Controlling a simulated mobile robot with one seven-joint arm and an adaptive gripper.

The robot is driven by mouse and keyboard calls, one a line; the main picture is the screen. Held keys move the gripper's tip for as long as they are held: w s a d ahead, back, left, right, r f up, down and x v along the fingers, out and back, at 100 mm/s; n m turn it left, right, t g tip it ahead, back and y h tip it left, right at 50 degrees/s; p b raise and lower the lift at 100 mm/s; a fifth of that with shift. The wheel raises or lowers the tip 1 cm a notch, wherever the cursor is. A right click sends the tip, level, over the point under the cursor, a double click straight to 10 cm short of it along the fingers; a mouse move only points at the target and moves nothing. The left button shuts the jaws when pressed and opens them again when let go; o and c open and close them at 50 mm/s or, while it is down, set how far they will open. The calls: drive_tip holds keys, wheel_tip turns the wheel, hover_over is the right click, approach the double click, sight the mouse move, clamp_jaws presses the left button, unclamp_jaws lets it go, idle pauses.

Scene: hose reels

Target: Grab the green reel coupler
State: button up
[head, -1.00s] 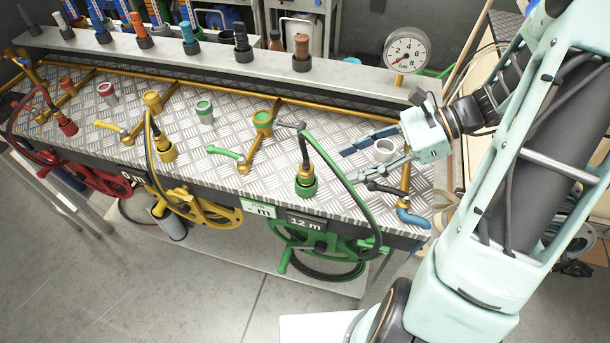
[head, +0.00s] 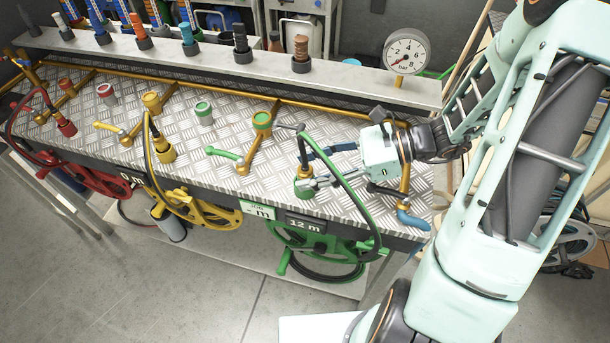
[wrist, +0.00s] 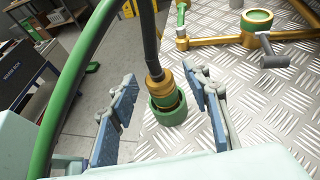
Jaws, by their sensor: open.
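The green reel coupler (head: 305,187) stands upright near the front edge of the bench, above the green reel (head: 318,243), with a dark hose rising from its top. In the wrist view the coupler (wrist: 167,104) shows a green ring below a brass collar. My gripper (head: 304,165) is open, its fingers reaching left around the coupler's place. In the wrist view the gripper (wrist: 163,100) has one blue-padded finger on each side of the coupler, with a gap visible on both sides.
A green hose (head: 352,197) arches in front of my gripper. A brass pipe with a green-ringed port (head: 262,122) and a green-handled valve (head: 225,154) lie to the left. A pressure gauge (head: 406,52) stands behind on the ledge.

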drive_tip(key=shift+a+f, duration=0.3)
drive_tip(key=shift+a, duration=0.3)
drive_tip(key=c, duration=1.2)
clamp_jaws()
drive_tip(key=shift+r, duration=0.2)
